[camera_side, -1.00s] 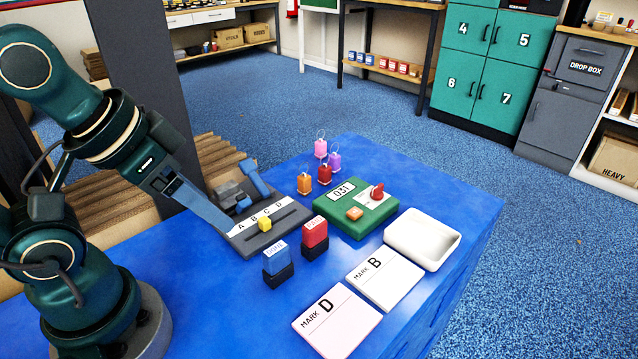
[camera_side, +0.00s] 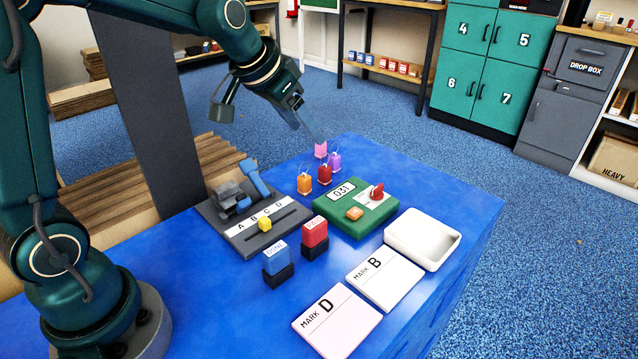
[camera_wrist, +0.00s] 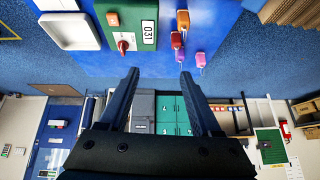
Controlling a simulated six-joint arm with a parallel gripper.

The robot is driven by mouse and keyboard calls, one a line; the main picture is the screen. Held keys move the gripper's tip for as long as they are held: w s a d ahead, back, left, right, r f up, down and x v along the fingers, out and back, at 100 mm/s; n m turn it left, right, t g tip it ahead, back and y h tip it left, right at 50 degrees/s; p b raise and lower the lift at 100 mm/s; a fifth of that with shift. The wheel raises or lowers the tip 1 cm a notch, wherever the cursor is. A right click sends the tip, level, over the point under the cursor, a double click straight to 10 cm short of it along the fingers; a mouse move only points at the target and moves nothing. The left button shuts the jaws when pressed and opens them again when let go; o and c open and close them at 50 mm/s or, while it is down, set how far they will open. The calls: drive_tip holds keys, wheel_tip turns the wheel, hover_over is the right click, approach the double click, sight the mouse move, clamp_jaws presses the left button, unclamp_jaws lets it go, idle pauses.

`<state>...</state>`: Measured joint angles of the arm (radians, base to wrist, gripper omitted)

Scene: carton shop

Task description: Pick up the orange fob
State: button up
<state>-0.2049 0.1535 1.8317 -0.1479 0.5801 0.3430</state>
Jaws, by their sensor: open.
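The orange fob (camera_side: 304,184) stands upright on the blue table in the side view, with a wire loop on top. It also shows in the wrist view (camera_wrist: 183,21) near the top edge. A red fob (camera_side: 324,175), a pink fob (camera_side: 320,150) and a purple fob (camera_side: 334,162) stand close beside it. My gripper (camera_side: 315,133) is open and empty, above and behind the fobs near the pink one. In the wrist view both fingers of my gripper (camera_wrist: 158,76) are spread apart with nothing between them.
Right of the fobs is a green box (camera_side: 362,226) with a red knob and an orange button. A white tray (camera_side: 455,246), two marked cards, red and blue stamps (camera_side: 277,263) and a lettered slider block (camera_side: 285,232) also occupy the table. The table's back right is clear.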

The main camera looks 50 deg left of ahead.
drive_tip(key=g, duration=0.1)
hover_over(303, 177)
drive_tip(key=s+d, duration=0.2)
wheel_tip(303, 177, down, 5)
drive_tip(key=shift+n+g, duration=0.7)
drive_tip(key=f, duration=0.2)
drive_tip(key=a+f, duration=0.2)
drive_tip(key=f, duration=0.1)
drive_tip(key=shift+f, duration=0.3)
drive_tip(key=shift+x, duration=2.25)
drive_tip(key=shift+w, duration=0.1)
clamp_jaws()
